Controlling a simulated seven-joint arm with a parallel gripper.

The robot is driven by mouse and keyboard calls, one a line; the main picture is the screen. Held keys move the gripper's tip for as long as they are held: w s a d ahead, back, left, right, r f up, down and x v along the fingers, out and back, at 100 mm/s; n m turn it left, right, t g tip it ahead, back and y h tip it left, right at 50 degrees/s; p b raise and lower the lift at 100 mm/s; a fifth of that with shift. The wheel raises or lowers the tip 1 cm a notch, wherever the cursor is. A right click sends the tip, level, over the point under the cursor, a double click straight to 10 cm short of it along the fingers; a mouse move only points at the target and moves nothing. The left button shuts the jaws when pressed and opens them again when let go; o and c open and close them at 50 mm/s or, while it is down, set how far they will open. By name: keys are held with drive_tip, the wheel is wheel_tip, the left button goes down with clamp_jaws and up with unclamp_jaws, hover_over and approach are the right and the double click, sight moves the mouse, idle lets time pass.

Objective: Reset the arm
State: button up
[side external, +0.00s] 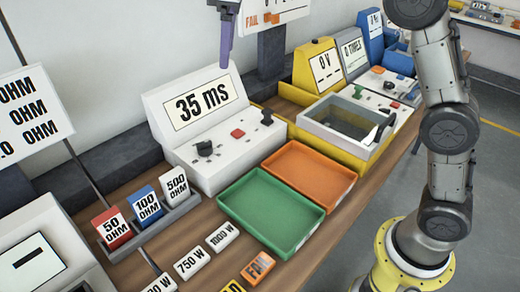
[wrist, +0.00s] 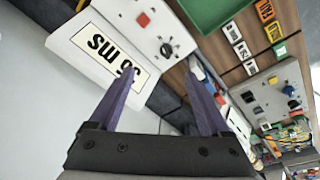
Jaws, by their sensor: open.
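My gripper shows at the top of the side external view (side external: 226,50), raised in the air above the white box with the "35 ms" display. In the wrist view its two purple fingers (wrist: 162,78) are spread apart, with nothing between them. The gripper is open and empty. My arm stands upright at the right of the side external view; its link to the gripper is out of frame.
The white "35 ms" box (side external: 215,135) has knobs and a red button. An empty green tray (side external: 270,212) and orange tray (side external: 310,178) lie before it. Resistor blocks stand in a grey rack (side external: 155,232). A yellow machine (side external: 370,150) stands to the right.

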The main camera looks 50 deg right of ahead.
drive_tip(key=s+d+r+m+t, duration=0.1)
drive_tip(key=s+d+r+m, duration=0.15)
drive_tip(key=s, duration=0.75)
drive_tip(key=s+d+r+m+t, duration=0.1)
drive_tip(key=s+d, duration=0.3)
drive_tip(key=s, duration=0.5)
drive_tip(key=s+d+f+m+t, duration=0.1)
drive_tip(key=s+f+m, duration=0.4)
drive_tip(key=s+f, duration=0.7)
wheel_tip(320, 180, down, 4)
drive_tip(key=shift+d+r+t, duration=0.1)
drive_tip(key=shift+d+t, duration=0.2)
drive_tip(key=shift+d, duration=0.15)
